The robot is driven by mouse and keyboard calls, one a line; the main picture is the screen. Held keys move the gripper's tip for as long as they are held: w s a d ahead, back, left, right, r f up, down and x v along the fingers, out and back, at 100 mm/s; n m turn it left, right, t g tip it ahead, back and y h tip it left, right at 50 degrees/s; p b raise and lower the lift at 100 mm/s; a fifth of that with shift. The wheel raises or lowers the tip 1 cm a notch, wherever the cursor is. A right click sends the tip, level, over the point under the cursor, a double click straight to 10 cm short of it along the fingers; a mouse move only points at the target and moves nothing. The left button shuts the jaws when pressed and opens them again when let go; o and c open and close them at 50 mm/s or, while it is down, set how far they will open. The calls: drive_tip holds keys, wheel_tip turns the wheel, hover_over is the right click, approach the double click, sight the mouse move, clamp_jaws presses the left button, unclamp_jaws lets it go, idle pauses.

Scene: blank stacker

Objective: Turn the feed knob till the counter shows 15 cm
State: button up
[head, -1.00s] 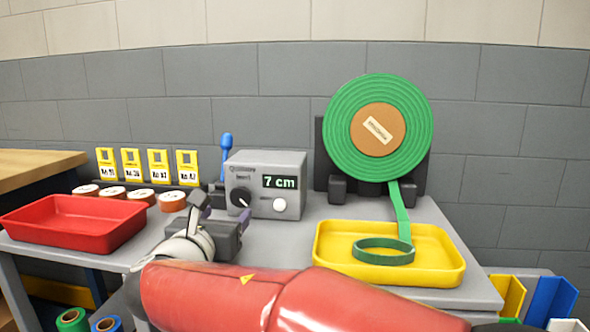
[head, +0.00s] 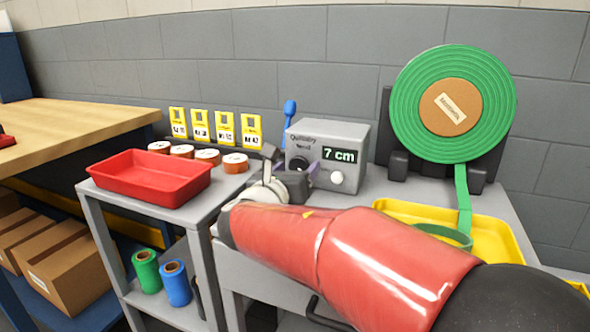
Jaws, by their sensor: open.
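The grey feed box (head: 352,137) stands on the grey bench, and its counter (head: 340,155) reads 7 cm. The dark feed knob (head: 299,163) is on the left of its front face and is partly hidden by my gripper. A white button (head: 337,178) sits below the counter. My gripper (head: 307,172) is open in front of the knob. I cannot tell whether its fingers touch the knob. The green reel (head: 409,103) stands to the right, and its green strip (head: 463,200) hangs down into the yellow tray (head: 507,237).
A red tray (head: 148,178) lies on the left with several brown rolls (head: 183,151) behind it. Several yellow tags (head: 201,127) and a blue-handled lever (head: 289,112) stand at the back. A wooden table (head: 70,128) is further left. Green (head: 146,270) and blue (head: 175,283) spools sit on the lower shelf.

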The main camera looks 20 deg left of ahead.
drive_tip(key=shift+c, duration=0.5)
drive_tip(key=c, duration=0.9)
drive_tip(key=shift+f+m+b, duration=0.1)
drive_tip(key=shift+m+b, duration=0.3)
drive_tip(key=shift+b, duration=0.15)
drive_tip(key=shift+f+m+b, duration=0.15)
drive_tip(key=shift+m+b, duration=0.85)
drive_tip(key=shift+b, duration=0.25)
drive_tip(key=m+b, duration=0.5)
drive_tip(key=b, duration=0.1)
drive_tip(key=m+b, duration=0.4)
drive_tip(key=shift+d, duration=0.1)
drive_tip(key=shift+m+b, duration=0.8)
drive_tip(key=shift+m, duration=0.4)
drive_tip(key=shift+r, duration=0.2)
